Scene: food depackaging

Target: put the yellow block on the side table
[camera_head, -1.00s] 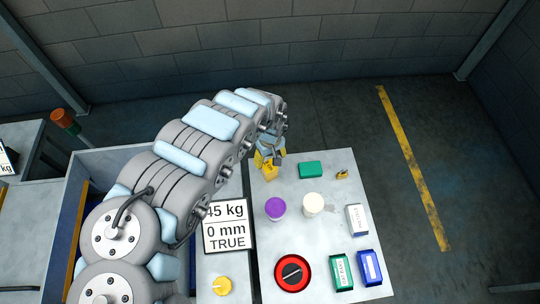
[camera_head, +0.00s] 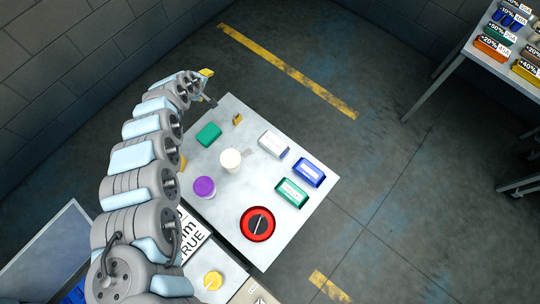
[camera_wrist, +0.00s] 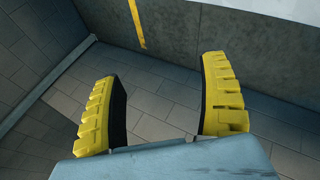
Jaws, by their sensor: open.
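A yellow piece (camera_head: 183,163), which looks like the yellow block, shows at the left side of the light grey table (camera_head: 222,222) in the head view. My arm hides most of it, so its exact pose is unclear. It appears to rest on the tabletop. My gripper (camera_head: 209,73) is past the table's far left corner, apart from the block. In the wrist view my gripper (camera_wrist: 165,100) has its two yellow fingers wide apart with nothing between them; only floor and wall show beyond.
The table carries a green block (camera_head: 208,133), a small brass-coloured piece (camera_head: 237,119), a white cylinder (camera_head: 230,160), a purple cylinder (camera_head: 204,187), white (camera_head: 272,143), blue (camera_head: 309,172) and green (camera_head: 291,193) packs, and a red dial (camera_head: 257,224). A shelf (camera_head: 480,52) stands far right.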

